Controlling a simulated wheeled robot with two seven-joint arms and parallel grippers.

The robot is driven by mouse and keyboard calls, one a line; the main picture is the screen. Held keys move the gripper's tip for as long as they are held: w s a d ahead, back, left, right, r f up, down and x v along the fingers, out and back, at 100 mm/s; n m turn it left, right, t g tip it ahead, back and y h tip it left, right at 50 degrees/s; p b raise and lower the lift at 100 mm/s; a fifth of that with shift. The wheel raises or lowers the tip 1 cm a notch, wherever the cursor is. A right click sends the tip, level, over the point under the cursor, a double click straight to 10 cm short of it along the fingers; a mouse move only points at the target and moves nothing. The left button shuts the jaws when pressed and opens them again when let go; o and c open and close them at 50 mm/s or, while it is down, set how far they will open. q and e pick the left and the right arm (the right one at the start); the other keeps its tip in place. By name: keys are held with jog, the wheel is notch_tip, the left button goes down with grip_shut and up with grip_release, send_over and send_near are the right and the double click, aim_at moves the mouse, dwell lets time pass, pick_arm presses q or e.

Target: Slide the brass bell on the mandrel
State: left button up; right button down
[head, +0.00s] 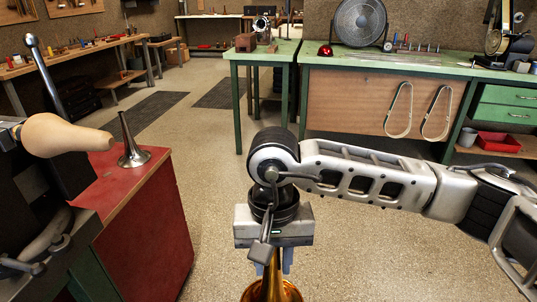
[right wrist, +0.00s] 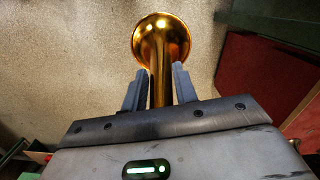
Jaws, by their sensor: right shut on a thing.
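The brass bell (head: 273,290) is golden and shiny, with a narrow stem above and a flared mouth below. My right gripper (head: 272,266) points down and is shut on its stem over open floor. In the right wrist view, the bell (right wrist: 160,42) flares out beyond the gripper's two grey fingers (right wrist: 160,85), which sit on either side of the stem. A steel flared cone (head: 130,148), apparently the mandrel, stands upright, narrow end up, on the red bench top to the left, well apart from the bell. My left gripper is not in view.
The red-topped bench (head: 120,188) stands at left. A tan rounded form (head: 62,134) on dark machinery juts over it, close to the steel cone. A green workbench (head: 385,72) with a fan (head: 359,22) stands behind. The floor (head: 215,165) between is clear.

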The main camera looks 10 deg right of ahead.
jog(key=shift+s+a+r+m+g, duration=0.2)
jog(key=shift+a+m+g, duration=0.1)
jog(key=shift+a, duration=0.1)
jog(key=shift+s+a+r+m+g, duration=0.1)
jog(key=shift+a+r+m+g, duration=0.1)
jog(key=shift+a+m, duration=0.15)
jog(key=s+a+r+m+g+y+b, duration=0.15)
jog(key=a+r+m+y, duration=0.35)
jog(key=r+m+y, duration=0.5)
pick_arm(q)
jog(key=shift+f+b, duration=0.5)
jog(key=shift+b, duration=0.25)
pick_arm(e)
jog(key=d+r+m+t+y, duration=0.5)
jog(key=r+m+t+y, duration=0.2)
jog(key=r+m+t, duration=0.1)
notch_tip(320, 180, up, 2)
jog(key=shift+w+d+r+m+t, duration=0.1)
jog(key=shift+w+d+m+t, duration=0.2)
jog(key=shift+m, duration=0.35)
jog(key=shift+s, duration=0.1)
